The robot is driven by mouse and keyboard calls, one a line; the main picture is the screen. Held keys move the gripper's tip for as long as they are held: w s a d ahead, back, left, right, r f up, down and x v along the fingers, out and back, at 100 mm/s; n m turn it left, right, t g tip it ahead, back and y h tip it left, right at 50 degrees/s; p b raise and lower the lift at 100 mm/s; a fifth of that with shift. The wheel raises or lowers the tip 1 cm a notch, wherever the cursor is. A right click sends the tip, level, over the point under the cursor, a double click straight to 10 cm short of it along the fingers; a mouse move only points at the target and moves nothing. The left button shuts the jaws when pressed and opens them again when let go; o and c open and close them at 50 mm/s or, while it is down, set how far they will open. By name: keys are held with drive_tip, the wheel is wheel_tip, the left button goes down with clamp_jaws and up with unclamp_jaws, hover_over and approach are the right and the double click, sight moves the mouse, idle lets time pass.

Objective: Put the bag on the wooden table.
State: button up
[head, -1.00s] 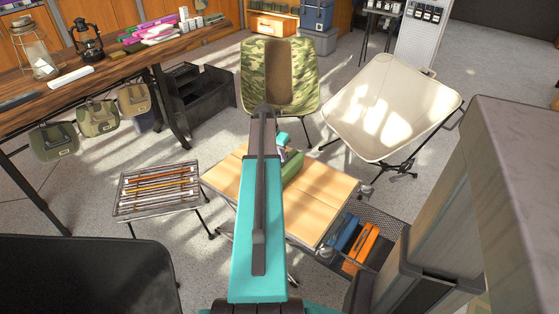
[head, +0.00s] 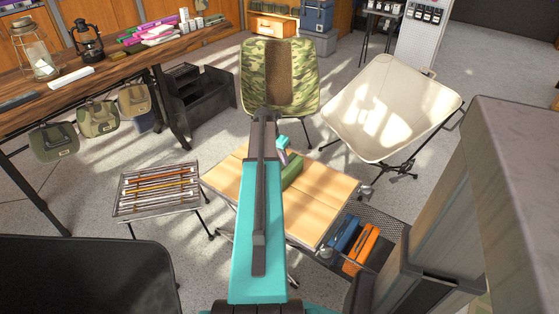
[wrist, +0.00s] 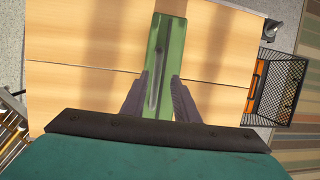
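A long green bag (wrist: 166,50) lies between the two dark fingers of my gripper (wrist: 162,80) in the wrist view. The fingers appear closed against its two long sides, and its near end is partly hidden by them. In the head view, the bag (head: 292,172) shows just right of my arm, over the wooden table (head: 325,190). The light wooden tabletop (wrist: 90,55) spreads beneath it in the wrist view. I cannot tell whether the bag touches the tabletop. My arm hides part of the table in the head view.
A black mesh shelf (head: 385,228) with blue and orange items adjoins the table's right side. A grill-like stand (head: 157,190) is at left. A camouflage chair (head: 255,75) and a cream chair (head: 390,110) stand behind. Satchels (head: 98,118) hang from a long wooden counter (head: 110,77).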

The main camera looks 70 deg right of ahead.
drive_tip(key=p+v, duration=0.1)
drive_tip(key=v, duration=1)
drive_tip(key=shift+r, duration=0.3)
idle(0.3)
